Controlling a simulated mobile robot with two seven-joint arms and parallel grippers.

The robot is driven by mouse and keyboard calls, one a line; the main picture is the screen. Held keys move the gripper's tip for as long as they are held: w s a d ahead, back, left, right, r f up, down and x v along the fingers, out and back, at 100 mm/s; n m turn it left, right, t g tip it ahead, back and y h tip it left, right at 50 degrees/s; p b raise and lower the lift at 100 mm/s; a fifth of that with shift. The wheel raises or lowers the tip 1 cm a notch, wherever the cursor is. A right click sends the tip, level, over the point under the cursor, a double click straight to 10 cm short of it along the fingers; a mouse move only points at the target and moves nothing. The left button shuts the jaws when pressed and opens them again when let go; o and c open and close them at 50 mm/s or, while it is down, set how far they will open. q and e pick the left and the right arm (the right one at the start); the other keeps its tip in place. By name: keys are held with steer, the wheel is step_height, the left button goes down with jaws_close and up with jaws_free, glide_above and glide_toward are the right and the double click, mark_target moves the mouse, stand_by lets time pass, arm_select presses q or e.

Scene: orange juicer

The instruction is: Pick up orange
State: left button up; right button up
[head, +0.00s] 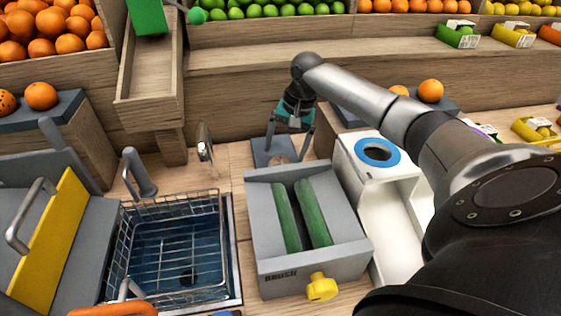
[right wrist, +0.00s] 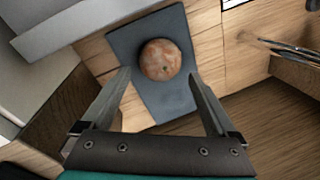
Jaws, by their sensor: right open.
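A brownish, blotchy orange (right wrist: 160,60) with a small green stem spot lies on a grey-blue board (right wrist: 146,30) in the right wrist view. In the head view the same orange (head: 278,159) shows small behind the grey brush box, partly hidden, on the board (head: 262,143). My right gripper (right wrist: 160,74) is open, with its two fingers pointing toward the orange and spread wider than it. In the head view the right gripper (head: 287,154) hangs over the board. I cannot tell whether a finger touches the orange. My left gripper is not in view.
The grey box with green brushes (head: 305,225) stands just in front of the board. A wire basket in a sink (head: 170,240) is to its left. A white unit with a blue ring (head: 377,151) stands at the right. Fruit crates (head: 262,8) line the back.

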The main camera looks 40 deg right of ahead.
mark_target(284, 157)
steer(key=f, duration=0.2)
steer(key=f+b, duration=0.1)
steer(key=f, duration=0.1)
steer(key=shift+w+a, duration=0.25)
steer(key=shift+w+f, duration=0.1)
steer(key=shift+f, duration=0.25)
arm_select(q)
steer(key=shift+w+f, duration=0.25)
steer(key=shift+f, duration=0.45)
arm_select(e)
steer(key=shift+c, duration=0.3)
